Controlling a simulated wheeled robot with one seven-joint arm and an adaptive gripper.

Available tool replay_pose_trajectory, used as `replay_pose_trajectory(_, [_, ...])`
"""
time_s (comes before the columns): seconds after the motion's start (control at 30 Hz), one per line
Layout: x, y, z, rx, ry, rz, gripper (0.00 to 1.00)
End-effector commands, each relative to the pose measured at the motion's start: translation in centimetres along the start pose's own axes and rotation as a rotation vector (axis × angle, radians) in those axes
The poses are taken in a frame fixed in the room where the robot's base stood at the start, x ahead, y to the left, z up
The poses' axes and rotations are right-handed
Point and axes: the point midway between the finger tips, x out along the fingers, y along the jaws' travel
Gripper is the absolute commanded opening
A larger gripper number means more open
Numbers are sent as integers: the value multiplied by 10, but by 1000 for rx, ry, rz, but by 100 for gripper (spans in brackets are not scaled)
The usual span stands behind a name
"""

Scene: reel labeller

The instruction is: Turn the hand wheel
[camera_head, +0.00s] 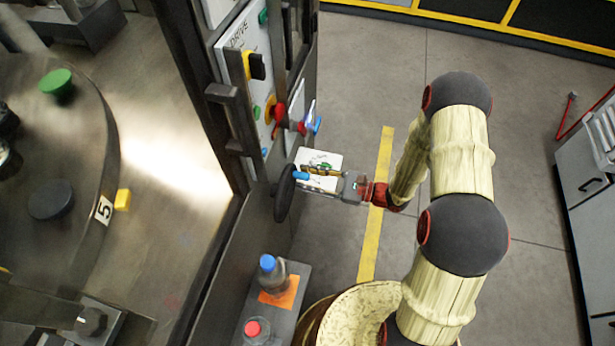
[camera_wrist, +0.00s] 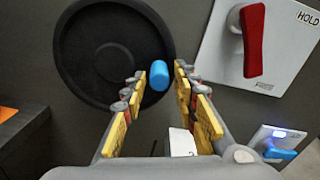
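The hand wheel is a black dished disc, seen nearly edge-on in the head view (camera_head: 284,196) and from the front in the wrist view (camera_wrist: 82,50). Its blue handle knob (camera_wrist: 160,74) sits at the wheel's right rim and also shows in the head view (camera_head: 301,175). My gripper (camera_wrist: 160,83) is open, with its yellow-padded fingers on either side of the knob. A gap shows beside the knob, and I cannot tell how deep it lies between the fingertips. In the head view my gripper (camera_head: 322,178) reaches the wheel from the right.
A white plate with a red handle (camera_wrist: 253,40), marked HOLD, is right of the wheel. A blue lever (camera_wrist: 279,154) is below it. A shelf holds a blue-capped bottle (camera_head: 268,264) and a red-capped one (camera_head: 252,328).

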Motion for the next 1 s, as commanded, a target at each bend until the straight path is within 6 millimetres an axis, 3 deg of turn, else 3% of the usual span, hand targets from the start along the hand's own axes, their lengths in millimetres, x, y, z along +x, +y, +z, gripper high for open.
replay_pose_trajectory(0.47, [-6, 1, 0, 2, 0, 1, 36])
replay_pose_trajectory(1.0, [-98, 0, -1, 0, 1, -2, 36])
